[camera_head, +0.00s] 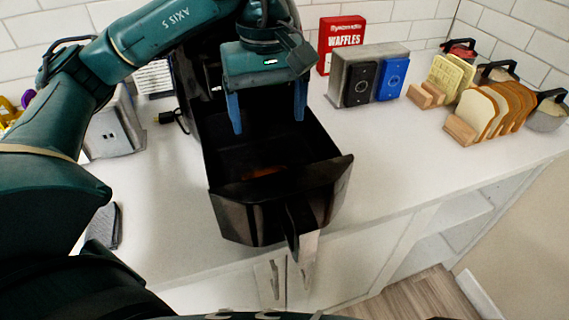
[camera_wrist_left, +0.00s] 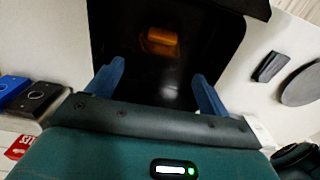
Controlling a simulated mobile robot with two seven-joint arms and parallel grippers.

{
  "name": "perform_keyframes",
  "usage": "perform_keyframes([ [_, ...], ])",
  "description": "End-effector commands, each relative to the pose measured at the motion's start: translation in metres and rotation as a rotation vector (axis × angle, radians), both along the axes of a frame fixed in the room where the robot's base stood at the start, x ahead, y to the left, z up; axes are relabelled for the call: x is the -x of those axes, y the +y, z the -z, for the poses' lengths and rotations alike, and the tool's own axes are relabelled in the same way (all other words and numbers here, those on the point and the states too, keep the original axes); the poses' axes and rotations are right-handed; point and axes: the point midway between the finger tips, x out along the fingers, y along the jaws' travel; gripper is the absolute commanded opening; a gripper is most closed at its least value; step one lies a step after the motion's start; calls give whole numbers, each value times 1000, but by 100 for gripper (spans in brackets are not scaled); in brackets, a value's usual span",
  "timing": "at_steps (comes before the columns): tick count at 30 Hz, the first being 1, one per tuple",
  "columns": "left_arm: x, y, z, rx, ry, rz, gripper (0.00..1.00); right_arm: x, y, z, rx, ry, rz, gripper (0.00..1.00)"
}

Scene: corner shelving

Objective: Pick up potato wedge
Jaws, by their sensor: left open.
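The potato wedge (camera_head: 264,171) is a small orange-brown piece lying on the floor of a black drawer-like basket (camera_head: 340,172), which is pulled out over the counter. In the left wrist view the wedge (camera_wrist_left: 160,38) shows orange inside the dark basket (camera_wrist_left: 232,45), ahead of the fingers. My left gripper (camera_head: 268,115) has blue fingers spread apart with nothing between them. It hangs over the back part of the basket, above and behind the wedge. The left wrist view also shows the two open fingers (camera_wrist_left: 158,82). My right gripper is not in view.
A red waffles box (camera_head: 341,46), a grey holder with black and blue items (camera_head: 372,78), and a rack of bread slices (camera_head: 490,112) stand to the right. A toaster-like metal box (camera_head: 113,128) stands left.

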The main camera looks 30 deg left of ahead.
Motion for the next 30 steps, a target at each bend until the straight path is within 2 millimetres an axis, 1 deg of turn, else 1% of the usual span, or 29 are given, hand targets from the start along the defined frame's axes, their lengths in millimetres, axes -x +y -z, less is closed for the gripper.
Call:
perform_keyframes([
  [1, 1, 0, 10, 0, 6, 2, 80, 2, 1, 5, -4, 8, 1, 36],
  [4, 1, -1, 29, 2, 8, 1, 80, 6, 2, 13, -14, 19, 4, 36],
  [9, 1, -1, 58, 2, 7, 3, 80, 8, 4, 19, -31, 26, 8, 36],
  [12, 1, -1, 69, 2, 4, 2, 80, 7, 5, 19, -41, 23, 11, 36],
  [19, 1, -1, 83, 0, 6, 0, 80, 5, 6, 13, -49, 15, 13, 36],
  [25, 3, -2, 113, 0, 6, 1, 80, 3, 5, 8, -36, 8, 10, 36],
  [27, 2, -2, 121, 0, 6, 0, 80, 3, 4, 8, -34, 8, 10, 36],
  [30, 2, -2, 127, 0, 3, 0, 80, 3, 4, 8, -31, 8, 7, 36],
])
